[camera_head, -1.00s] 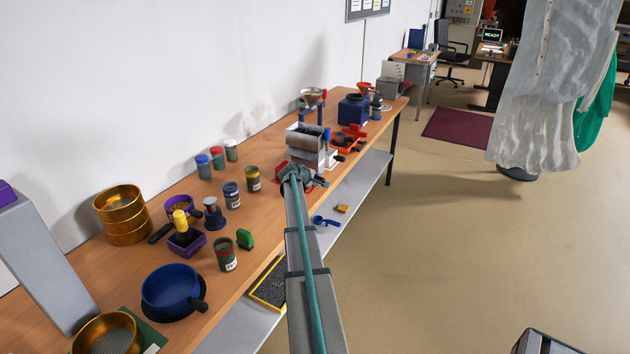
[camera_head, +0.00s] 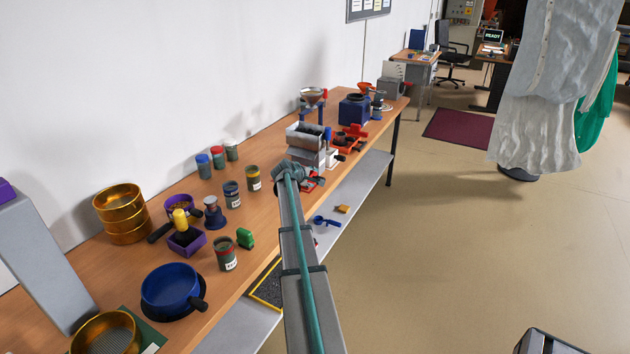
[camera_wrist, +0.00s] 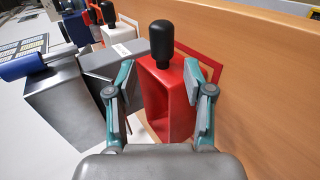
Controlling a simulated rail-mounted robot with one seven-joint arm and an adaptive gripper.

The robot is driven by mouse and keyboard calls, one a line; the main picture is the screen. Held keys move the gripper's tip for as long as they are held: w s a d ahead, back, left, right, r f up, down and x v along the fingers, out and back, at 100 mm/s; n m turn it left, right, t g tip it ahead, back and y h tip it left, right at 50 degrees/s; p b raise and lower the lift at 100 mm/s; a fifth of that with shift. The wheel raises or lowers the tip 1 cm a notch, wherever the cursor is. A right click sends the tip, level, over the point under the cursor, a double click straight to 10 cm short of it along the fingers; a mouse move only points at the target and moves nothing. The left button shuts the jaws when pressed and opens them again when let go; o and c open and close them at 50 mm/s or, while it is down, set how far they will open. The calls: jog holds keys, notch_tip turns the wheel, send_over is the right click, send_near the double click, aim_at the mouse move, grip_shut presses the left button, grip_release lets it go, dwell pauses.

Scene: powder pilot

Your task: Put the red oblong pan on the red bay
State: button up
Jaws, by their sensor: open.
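In the wrist view the red oblong pan (camera_wrist: 176,119) lies between the two fingers of my gripper (camera_wrist: 157,100), its black knobbed handle (camera_wrist: 163,42) pointing up in the picture. My gripper is open; the left finger stands clear of the pan, and the right finger is close to its side, contact unclear. A red outline on the wooden table, seemingly the red bay (camera_wrist: 221,72), shows behind and right of the pan. The pan overlaps this outline in the picture; its full seating is hidden. In the head view my gripper (camera_head: 305,176) is at the table's front edge and mostly hides the pan.
A grey hopper machine (camera_head: 305,140) stands just behind my gripper; grey bodies with a blue part (camera_wrist: 29,64) crowd the wrist view's left. Cups, a blue pan (camera_head: 170,287) and gold sieves (camera_head: 122,212) stand nearer. A lower shelf (camera_head: 357,190) runs below the table.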

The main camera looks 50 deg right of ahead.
jog(key=w+v, duration=0.1)
jog(key=v, duration=0.6)
jog(key=shift+s+b, duration=0.4)
jog(key=shift+s, duration=0.1)
jog(key=shift+a, duration=0.1)
